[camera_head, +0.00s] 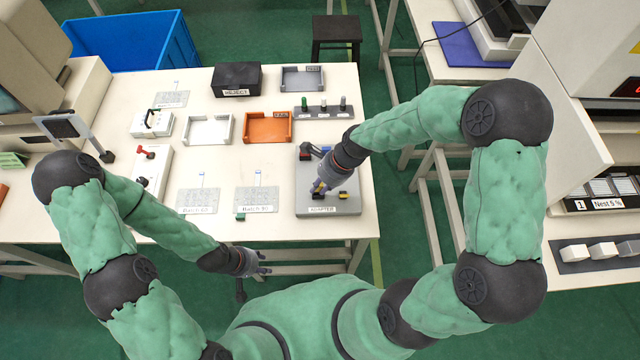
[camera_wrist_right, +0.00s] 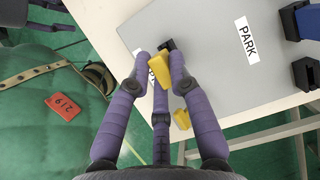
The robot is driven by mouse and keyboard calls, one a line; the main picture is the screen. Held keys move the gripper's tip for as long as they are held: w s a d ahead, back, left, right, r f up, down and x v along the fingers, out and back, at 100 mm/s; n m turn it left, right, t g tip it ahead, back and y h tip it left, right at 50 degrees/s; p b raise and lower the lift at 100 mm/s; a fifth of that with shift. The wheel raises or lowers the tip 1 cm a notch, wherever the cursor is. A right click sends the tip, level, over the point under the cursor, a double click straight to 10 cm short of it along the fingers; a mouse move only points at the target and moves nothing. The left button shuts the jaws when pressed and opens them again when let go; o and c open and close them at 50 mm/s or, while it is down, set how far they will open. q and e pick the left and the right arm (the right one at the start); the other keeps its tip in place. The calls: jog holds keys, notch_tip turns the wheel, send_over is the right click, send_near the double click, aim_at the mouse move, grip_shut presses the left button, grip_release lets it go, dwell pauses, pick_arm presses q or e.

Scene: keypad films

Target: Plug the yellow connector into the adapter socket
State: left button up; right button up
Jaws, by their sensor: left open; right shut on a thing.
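My right gripper (camera_head: 321,186) is over the grey adapter board (camera_head: 350,208), shut on the yellow connector (camera_head: 316,187). In the right wrist view the connector (camera_wrist_right: 156,76) sits between the purple fingertips, close to a small black block (camera_wrist_right: 168,45) on the board. The fingers hide much of it, and I cannot tell whether connector and block touch. A second yellow patch (camera_wrist_right: 182,118) shows beside the lower finger; whether it is part of the connector is unclear. My left gripper (camera_head: 262,264) is open and empty, in front of the table's front edge.
The board carries a PARK label (camera_wrist_right: 247,43) and black blocks (camera_wrist_right: 305,72). An orange tray (camera_head: 268,140), a white tray (camera_head: 208,143) and a rack of small knobs (camera_head: 323,113) stand behind. Two patterned sheets (camera_head: 256,199) lie left of the board.

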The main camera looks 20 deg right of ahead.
jog(key=shift+p, duration=0.75)
dwell(0.7)
jog(key=shift+f+b, duration=0.7)
jog(key=shift+f, duration=0.5)
jog(key=o, duration=0.9)
jog(key=v, duration=1.2)
